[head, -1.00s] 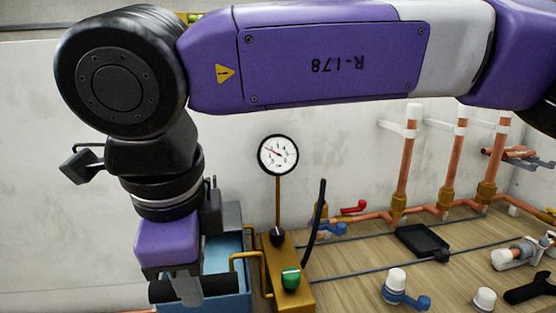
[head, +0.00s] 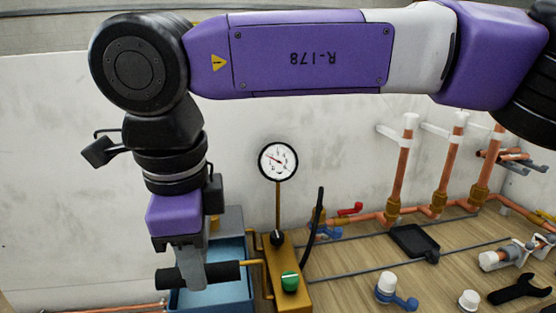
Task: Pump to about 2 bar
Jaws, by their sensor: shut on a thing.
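The test pump has a blue tank (head: 210,297) and a brass block (head: 284,262) on its right. A round white gauge (head: 278,161) stands on a thin brass stem above the block. Its dark needle points to the upper left, but the numbers are too small to read. The block carries a black knob (head: 277,238) and a green knob (head: 290,282). My gripper (head: 194,272) is shut on the black pump handle (head: 224,271), a bar held above the blue tank. The fingers hide the middle of the bar.
Copper pipes (head: 401,170) rise along the wall at the right. A black tray (head: 414,241), a blue-and-white valve (head: 389,290), a white cap (head: 468,300) and a black wrench (head: 520,289) lie on the wooden bench.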

